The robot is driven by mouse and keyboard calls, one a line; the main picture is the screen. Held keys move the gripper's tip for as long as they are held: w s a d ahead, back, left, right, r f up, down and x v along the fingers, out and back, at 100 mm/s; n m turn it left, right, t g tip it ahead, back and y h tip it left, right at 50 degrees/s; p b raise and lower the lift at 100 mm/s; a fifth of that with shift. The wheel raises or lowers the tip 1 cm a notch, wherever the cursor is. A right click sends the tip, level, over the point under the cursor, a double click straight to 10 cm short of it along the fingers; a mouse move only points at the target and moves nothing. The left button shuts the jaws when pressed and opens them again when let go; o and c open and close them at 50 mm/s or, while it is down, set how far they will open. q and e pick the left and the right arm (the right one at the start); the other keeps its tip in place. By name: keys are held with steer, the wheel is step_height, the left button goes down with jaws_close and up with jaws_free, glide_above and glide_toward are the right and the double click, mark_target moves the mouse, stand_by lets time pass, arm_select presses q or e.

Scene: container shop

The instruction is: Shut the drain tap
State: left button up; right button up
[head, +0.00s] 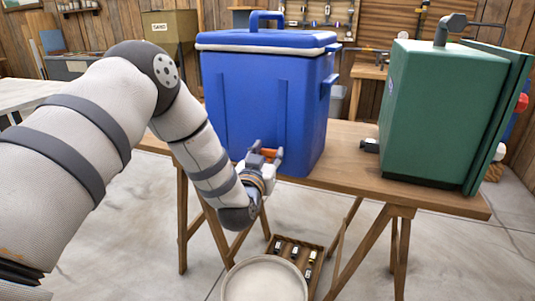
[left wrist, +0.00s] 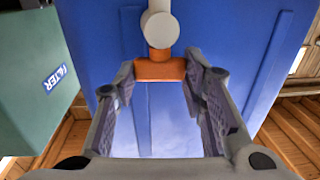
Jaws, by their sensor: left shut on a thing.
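The drain tap is low on the front of the blue cooler (head: 255,85). In the left wrist view the tap has a pale grey round body (left wrist: 159,28) and an orange handle (left wrist: 160,69). The orange handle also shows in the head view (head: 266,151). My left gripper (head: 265,157) is at the tap. In the left wrist view its two fingers (left wrist: 160,78) stand on either side of the orange handle and are shut on it. The rest of the tap is hidden behind the gripper in the head view. My right gripper is not in view.
A green filter box (head: 440,110) stands right of the cooler on the wooden trestle table (head: 350,165). A round pale basin (head: 264,280) is below the tap, beside a wooden crate (head: 318,251) of small bottles.

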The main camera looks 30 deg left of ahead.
arm_select(q)
steer(key=shift+s+a+r+m+h, duration=0.1)
steer(key=shift+r+m+h, duration=0.3)
steer(key=shift+h, duration=0.2)
steer(key=shift+f+m+t+h+p, duration=0.1)
steer(key=shift+m+t+h+p, duration=0.25)
steer(key=shift+h, duration=0.25)
steer(key=shift+f+m+h, duration=0.25)
steer(key=shift+m+h, duration=0.2)
steer(key=shift+h, duration=0.15)
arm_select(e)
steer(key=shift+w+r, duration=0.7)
arm_select(q)
steer(key=o, duration=1.2)
steer(key=shift+c, duration=0.2)
